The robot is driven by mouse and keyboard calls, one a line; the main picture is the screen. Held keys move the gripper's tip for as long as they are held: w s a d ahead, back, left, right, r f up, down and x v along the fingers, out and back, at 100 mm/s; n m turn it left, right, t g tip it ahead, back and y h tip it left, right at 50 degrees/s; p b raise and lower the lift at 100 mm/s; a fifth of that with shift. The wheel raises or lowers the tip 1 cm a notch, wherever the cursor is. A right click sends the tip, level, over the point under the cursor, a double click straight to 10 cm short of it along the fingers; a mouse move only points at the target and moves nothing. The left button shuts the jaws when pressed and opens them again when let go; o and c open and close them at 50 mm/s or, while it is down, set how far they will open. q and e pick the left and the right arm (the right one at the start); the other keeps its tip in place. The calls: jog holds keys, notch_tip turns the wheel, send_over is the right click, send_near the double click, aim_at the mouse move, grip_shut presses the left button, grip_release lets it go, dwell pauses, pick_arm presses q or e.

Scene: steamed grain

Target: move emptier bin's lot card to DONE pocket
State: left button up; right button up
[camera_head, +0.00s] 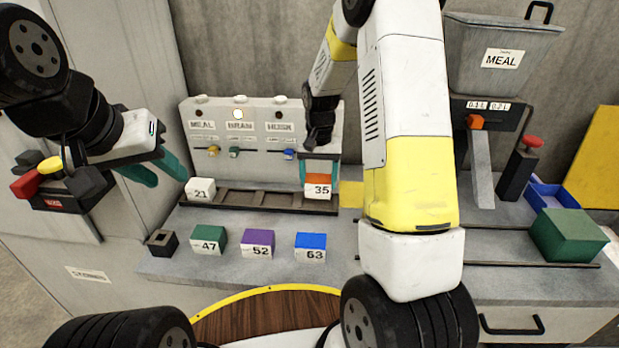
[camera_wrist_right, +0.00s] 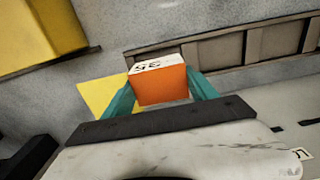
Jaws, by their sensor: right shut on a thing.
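My right gripper (camera_head: 320,163) is shut on an orange block (camera_head: 318,181) with a white face marked 35. The block is at the right end of the dark slotted rack (camera_head: 258,198); I cannot tell if it rests there. In the right wrist view the orange block (camera_wrist_right: 161,85) sits between the teal fingers (camera_wrist_right: 160,97). My left gripper (camera_head: 155,170) is open and empty, left of the panel. No card or pocket marked DONE is readable.
A white block marked 21 (camera_head: 200,190) is at the rack's left end. Green 47 (camera_head: 208,240), purple 52 (camera_head: 258,243) and blue 63 (camera_head: 310,246) blocks stand in front. A MEAL hopper (camera_head: 500,50), blue tray (camera_head: 548,196) and green block (camera_head: 568,235) are at the right.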

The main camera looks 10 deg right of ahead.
aim_at(318, 190)
jog(key=shift+f, duration=1.9)
jog(key=shift+f, duration=0.2)
jog(key=o, duration=1.5)
jog(key=shift+c, duration=0.2)
jog(key=shift+r, duration=0.1)
